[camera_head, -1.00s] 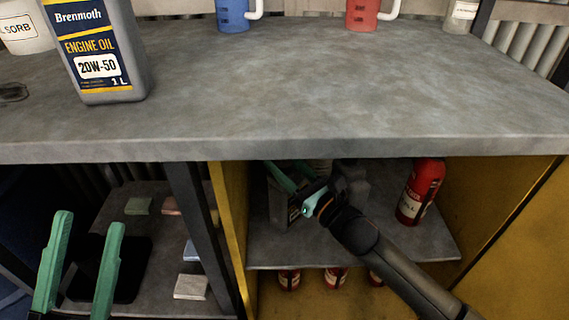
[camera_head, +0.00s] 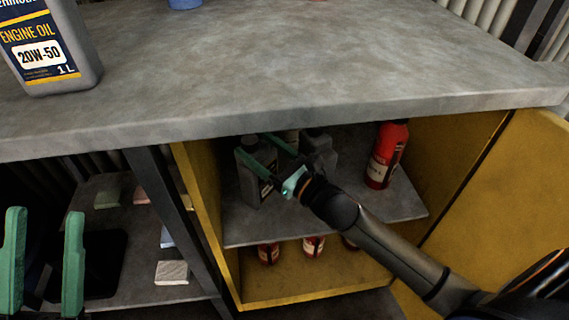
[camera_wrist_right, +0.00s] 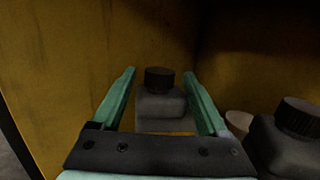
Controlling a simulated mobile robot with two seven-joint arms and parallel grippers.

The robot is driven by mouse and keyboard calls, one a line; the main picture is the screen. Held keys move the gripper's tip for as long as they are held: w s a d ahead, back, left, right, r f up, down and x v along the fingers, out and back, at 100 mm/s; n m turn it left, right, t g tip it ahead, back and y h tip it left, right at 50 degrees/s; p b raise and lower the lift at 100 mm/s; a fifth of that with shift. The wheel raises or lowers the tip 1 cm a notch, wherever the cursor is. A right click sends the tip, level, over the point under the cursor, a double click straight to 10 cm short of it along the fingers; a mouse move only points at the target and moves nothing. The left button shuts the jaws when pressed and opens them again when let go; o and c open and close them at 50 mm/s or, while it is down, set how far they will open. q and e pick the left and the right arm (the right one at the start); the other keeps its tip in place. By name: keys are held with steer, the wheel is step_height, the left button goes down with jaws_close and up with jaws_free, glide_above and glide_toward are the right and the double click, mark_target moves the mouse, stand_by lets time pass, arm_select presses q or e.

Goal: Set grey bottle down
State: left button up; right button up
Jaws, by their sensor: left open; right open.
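A grey bottle (camera_head: 248,188) with a black cap stands upright on the upper shelf of the yellow cabinet, near its left wall. My right gripper (camera_head: 250,143) reaches into the cabinet, its green fingers open at either side of this bottle's upper part. In the right wrist view the grey bottle (camera_wrist_right: 160,104) sits between the spread fingers (camera_wrist_right: 160,72), with a gap visible on each side near the cap. The shelf under the bottle is hidden in that view. My left gripper (camera_head: 45,213) is open and empty at the lower left, in front of the open shelving.
Another grey bottle (camera_wrist_right: 285,145) and a pale item (camera_wrist_right: 238,122) stand to the right. A red bottle (camera_head: 387,155) is further right on the shelf (camera_head: 350,208). The worktop (camera_head: 300,60) overhangs the cabinet. Red cans (camera_head: 313,246) stand below. An engine oil jug (camera_head: 48,50) is on top.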

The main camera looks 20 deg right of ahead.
steer(key=p+v, duration=0.1)
steer(key=v, duration=0.8)
steer(key=shift+s, duration=0.25)
